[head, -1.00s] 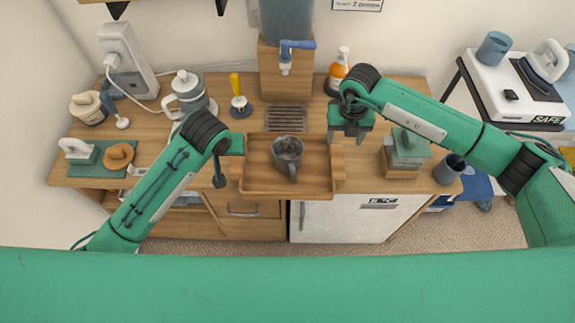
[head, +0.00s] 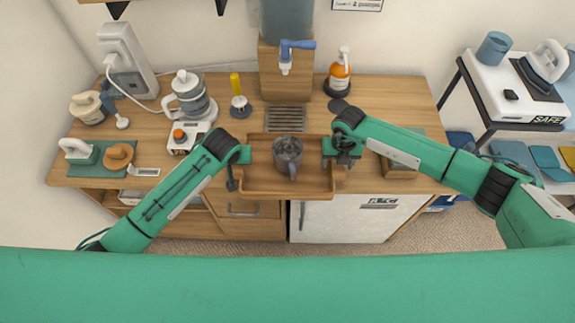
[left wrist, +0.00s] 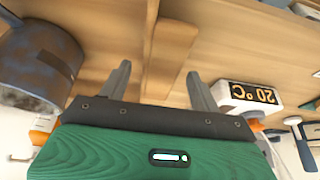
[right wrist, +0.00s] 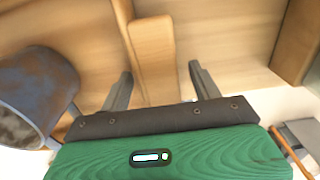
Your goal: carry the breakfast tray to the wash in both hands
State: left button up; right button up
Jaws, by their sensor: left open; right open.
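The wooden breakfast tray (head: 262,184) lies at the front edge of the counter, with a dark, mottled mug (head: 287,152) standing on it. My left gripper (head: 237,172) is at the tray's left side. In the left wrist view its open fingers (left wrist: 158,76) stand either side of the wooden handle bar (left wrist: 168,55). My right gripper (head: 342,153) is at the tray's right side. In the right wrist view its open fingers (right wrist: 160,74) stand either side of the other handle bar (right wrist: 152,45). Neither gripper is visibly closed on a handle.
Behind the tray are a drain grate (head: 285,118) and a dispenser with a blue tap (head: 290,48). An orange bottle (head: 340,75) stands right of it. A side table (head: 510,103) stands at right.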

pick_arm(q)
grip_shut()
pick_arm(e)
grip_shut()
pick_arm(q)
jog(key=shift+r, duration=0.25)
pick_arm(e)
jog(key=shift+w+r, duration=0.1)
jog(key=shift+r, duration=0.15)
